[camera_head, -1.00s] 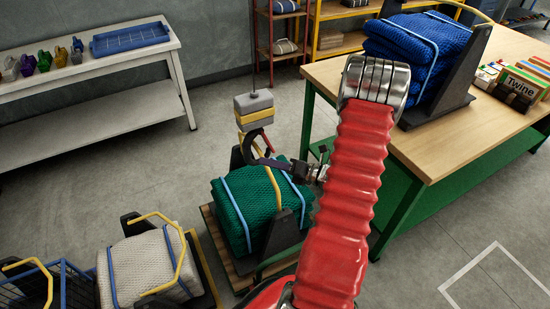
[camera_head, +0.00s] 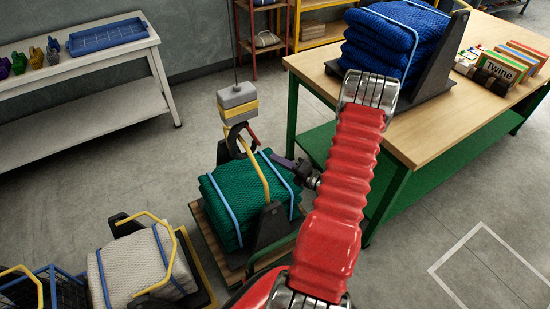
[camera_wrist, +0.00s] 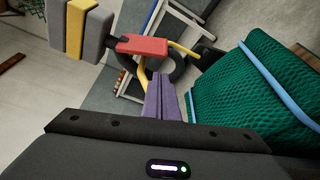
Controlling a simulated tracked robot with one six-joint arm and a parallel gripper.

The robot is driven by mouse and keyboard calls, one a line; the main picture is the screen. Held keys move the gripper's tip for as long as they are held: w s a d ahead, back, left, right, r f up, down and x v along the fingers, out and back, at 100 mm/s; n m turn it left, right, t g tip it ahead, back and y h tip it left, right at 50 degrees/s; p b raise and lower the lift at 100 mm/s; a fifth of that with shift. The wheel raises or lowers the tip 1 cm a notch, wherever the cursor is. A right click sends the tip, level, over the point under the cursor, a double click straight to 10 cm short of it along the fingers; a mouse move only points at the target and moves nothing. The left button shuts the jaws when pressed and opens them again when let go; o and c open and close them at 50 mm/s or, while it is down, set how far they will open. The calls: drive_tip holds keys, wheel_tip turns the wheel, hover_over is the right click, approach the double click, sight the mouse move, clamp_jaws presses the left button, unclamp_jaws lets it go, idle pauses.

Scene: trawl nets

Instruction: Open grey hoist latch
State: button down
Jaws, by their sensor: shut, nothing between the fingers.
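The grey hoist block (camera_head: 238,101) with a yellow band hangs on a cable above the green net bale (camera_head: 232,205); it also shows in the wrist view (camera_wrist: 92,30). Below it is a dark curved hook (camera_head: 235,143), near the bale's yellow handle (camera_head: 262,175). A red latch (camera_head: 251,133) lies on the hook's right side and across the hook in the wrist view (camera_wrist: 142,46). I cannot tell whether it is open. My gripper (camera_head: 272,156) is shut and empty, its purple fingers (camera_wrist: 163,98) just right of the hook; any contact is unclear.
A white net bale (camera_head: 130,265) stands front left beside a blue wire basket (camera_head: 45,290). A wooden-topped green bench (camera_head: 430,130) with blue nets (camera_head: 390,45) is at the right. Floor is clear at left and front right.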

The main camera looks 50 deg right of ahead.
sight(252, 134)
drive_tip(key=w+f, duration=0.1)
drive_tip(key=w, duration=0.7)
drive_tip(key=shift+w+a, duration=0.15)
drive_tip(key=shift+w, duration=0.25)
